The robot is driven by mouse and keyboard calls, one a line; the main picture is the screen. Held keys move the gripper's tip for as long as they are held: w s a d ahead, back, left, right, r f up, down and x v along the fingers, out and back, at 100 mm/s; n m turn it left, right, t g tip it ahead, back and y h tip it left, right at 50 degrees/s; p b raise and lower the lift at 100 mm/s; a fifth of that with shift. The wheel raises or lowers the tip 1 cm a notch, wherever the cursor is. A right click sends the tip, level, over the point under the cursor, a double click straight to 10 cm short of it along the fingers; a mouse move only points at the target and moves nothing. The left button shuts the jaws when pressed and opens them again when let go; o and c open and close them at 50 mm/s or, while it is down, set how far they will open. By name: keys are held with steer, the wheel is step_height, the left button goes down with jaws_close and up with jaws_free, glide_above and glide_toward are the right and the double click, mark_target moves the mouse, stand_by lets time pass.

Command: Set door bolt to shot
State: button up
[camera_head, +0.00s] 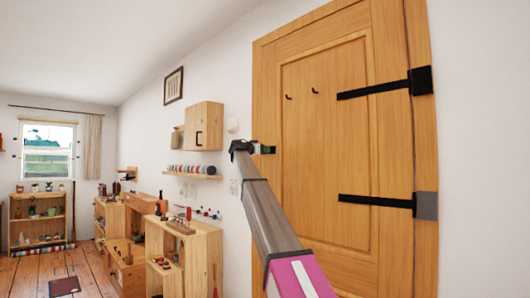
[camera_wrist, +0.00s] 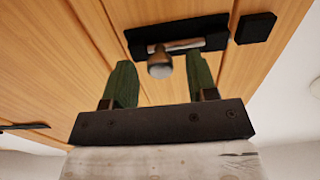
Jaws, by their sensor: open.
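The wooden door (camera_head: 325,130) stands at the right in the head view, with black strap hinges on its right side. The door bolt (camera_wrist: 180,46) shows in the wrist view as a silver bar on a black plate, with a round metal knob (camera_wrist: 159,65) sticking out towards me. A separate black keeper block (camera_wrist: 255,28) sits to the right of the plate, and the bar's right end stops short of it. My gripper (camera_wrist: 160,82) is open, its two green fingers on either side of the knob, with gaps to it. In the head view my gripper (camera_head: 243,150) covers much of the bolt.
Two small black hooks (camera_head: 315,90) are on the upper door. Left of the door are a wall cabinet (camera_head: 203,126), a shelf (camera_head: 192,175) with several rolls, and low wooden furniture (camera_head: 195,255). Open floor (camera_head: 95,268) lies further left.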

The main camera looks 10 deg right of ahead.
steer(key=shift+x, duration=0.95)
jaws_close()
steer(key=w+a, duration=0.2)
steer(key=w, duration=0.1)
steer(key=shift+a, duration=0.1)
jaws_free()
steer(key=shift+w+a, duration=0.1)
